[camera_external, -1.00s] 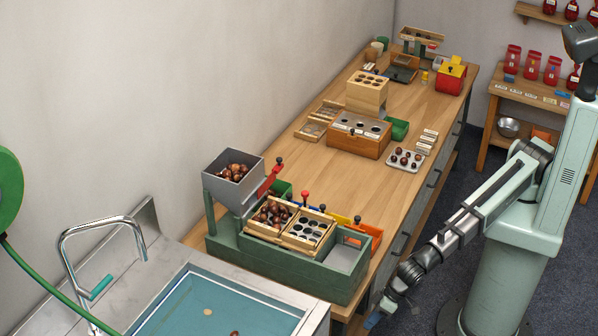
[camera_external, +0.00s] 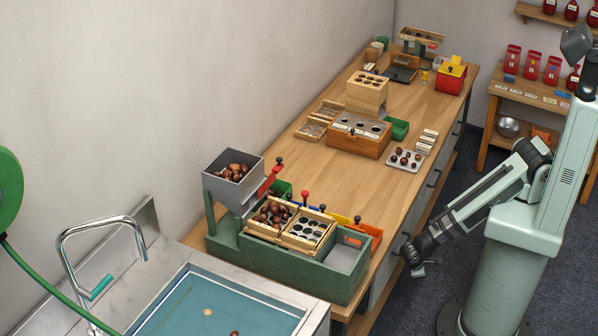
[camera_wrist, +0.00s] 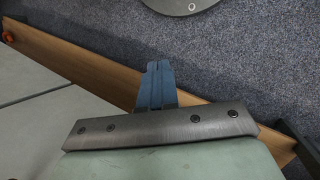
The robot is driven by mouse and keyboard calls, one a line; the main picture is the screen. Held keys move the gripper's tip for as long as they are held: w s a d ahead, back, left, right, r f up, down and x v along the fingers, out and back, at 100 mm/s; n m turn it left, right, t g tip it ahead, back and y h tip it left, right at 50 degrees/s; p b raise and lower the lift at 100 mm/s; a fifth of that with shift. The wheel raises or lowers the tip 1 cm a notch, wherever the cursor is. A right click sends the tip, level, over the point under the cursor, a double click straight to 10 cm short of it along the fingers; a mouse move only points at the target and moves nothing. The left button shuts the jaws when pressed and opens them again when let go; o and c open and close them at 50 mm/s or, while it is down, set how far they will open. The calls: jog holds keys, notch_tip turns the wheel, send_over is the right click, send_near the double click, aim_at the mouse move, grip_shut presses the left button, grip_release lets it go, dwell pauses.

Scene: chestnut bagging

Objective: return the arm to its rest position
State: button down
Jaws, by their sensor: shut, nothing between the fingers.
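My gripper (camera_external: 420,271) hangs in the aisle just off the front edge of the wooden workbench (camera_external: 310,165), to the right of the green chestnut sorting stand (camera_external: 300,273). In the wrist view my gripper (camera_wrist: 156,72) shows as two blue-grey fingers side by side, shut with nothing held between them. Beyond the fingers are the wooden bench edge (camera_wrist: 75,60) and the dark grey carpet (camera_wrist: 230,55). The fingers look small and dark in the external view.
The green stand carries a hopper (camera_external: 233,178) of chestnuts and wooden trays. A teal sink (camera_external: 215,310) with a tap lies at the lower left. A side table (camera_external: 530,92) with red bags stands at the right. Free floor lies between bench and my base.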

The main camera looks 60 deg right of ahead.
jog(key=s+d+f+m+g+y, duration=0.1)
jog(key=s+d+g, duration=0.2)
jog(key=s+d, duration=0.45)
jog(key=s+d+f+m+g+y, duration=0.1)
jog(key=s+d+g, duration=0.25)
jog(key=d, duration=0.65)
jog(key=shift+w+d+f+m+t+y, duration=0.45)
jog(key=shift+w+f+m+t+y, duration=0.15)
jog(key=shift+f+m+y, duration=0.15)
jog(key=shift+w+d+f+m+t+y, duration=0.45)
jog(key=shift+w+f+m+t+y, duration=0.15)
jog(key=shift+f+y, duration=0.25)
